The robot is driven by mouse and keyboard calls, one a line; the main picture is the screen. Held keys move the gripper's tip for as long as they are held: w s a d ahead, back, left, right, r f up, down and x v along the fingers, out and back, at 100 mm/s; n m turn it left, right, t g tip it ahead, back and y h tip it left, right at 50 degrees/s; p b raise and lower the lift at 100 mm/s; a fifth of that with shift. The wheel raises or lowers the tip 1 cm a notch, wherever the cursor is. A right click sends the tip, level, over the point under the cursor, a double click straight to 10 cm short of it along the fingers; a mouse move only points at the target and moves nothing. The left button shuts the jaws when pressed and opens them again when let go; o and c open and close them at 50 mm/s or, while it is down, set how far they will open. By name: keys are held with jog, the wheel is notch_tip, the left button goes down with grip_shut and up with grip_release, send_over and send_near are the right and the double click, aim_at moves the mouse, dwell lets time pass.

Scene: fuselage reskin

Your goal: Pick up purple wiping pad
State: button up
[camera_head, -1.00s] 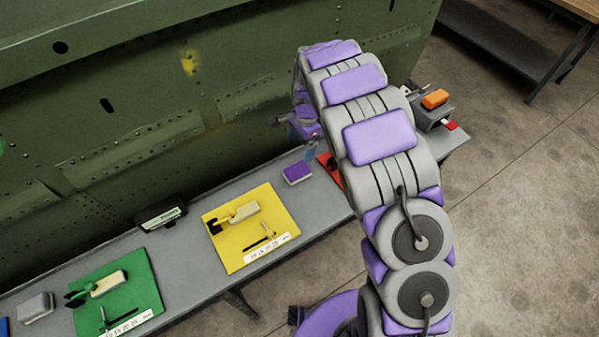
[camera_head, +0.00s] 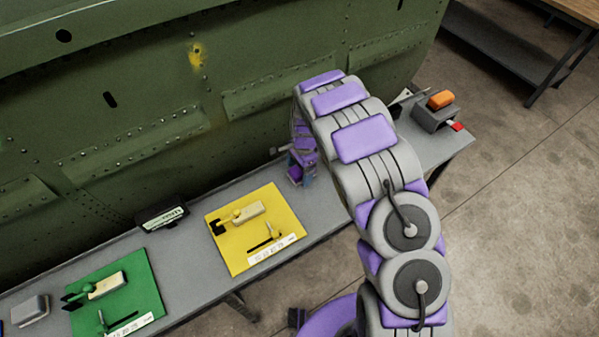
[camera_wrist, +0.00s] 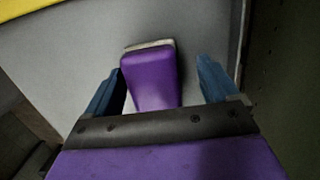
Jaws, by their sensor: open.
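The purple wiping pad (camera_wrist: 150,78) lies on the grey bench. In the wrist view it has a pale edge along its far side and sits between the two blue fingers of my gripper (camera_wrist: 160,88). The fingers are apart, with a gap on each side of the pad, wider on the right. In the head view the pad (camera_head: 295,174) is partly hidden by my gripper (camera_head: 303,172), which is low over the bench there. Whether the fingertips touch the bench is not clear.
The grey bench (camera_head: 335,205) runs along a green riveted fuselage panel (camera_head: 130,90). A yellow mat (camera_head: 236,257) with tools lies left of my gripper, then a green mat (camera_head: 140,285). A black box (camera_head: 162,213) stands at the panel. An orange block (camera_head: 441,99) is at the right end.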

jog(key=shift+d, duration=0.85)
jog(key=shift+s+a+f, duration=0.1)
jog(key=shift+a, duration=0.45)
jog(key=c, duration=0.6)
jog(key=shift+d, duration=0.1)
jog(key=c, duration=0.6)
jog(key=shift+o, duration=0.2)
notch_tip(320, 180, up, 4)
jog(key=shift+d+f+p, duration=0.1)
jog(key=shift+f+p, duration=0.15)
jog(key=shift+p, duration=0.1)
jog(key=shift+s+d+r, duration=0.15)
jog(key=shift+s+r, duration=0.05)
jog(key=shift+r, duration=0.1)
jog(key=s+d, duration=0.2)
jog(key=s, duration=0.2)
jog(key=s+d+r+p, duration=0.1)
jog(key=s+d, duration=0.2)
jog(key=s, duration=0.1)
jog(key=s+d, duration=0.3)
jog(key=s, duration=0.1)
jog(key=shift+s+d+r, duration=0.15)
jog(key=shift+s+d, duration=0.1)
jog(key=shift+s, duration=0.15)
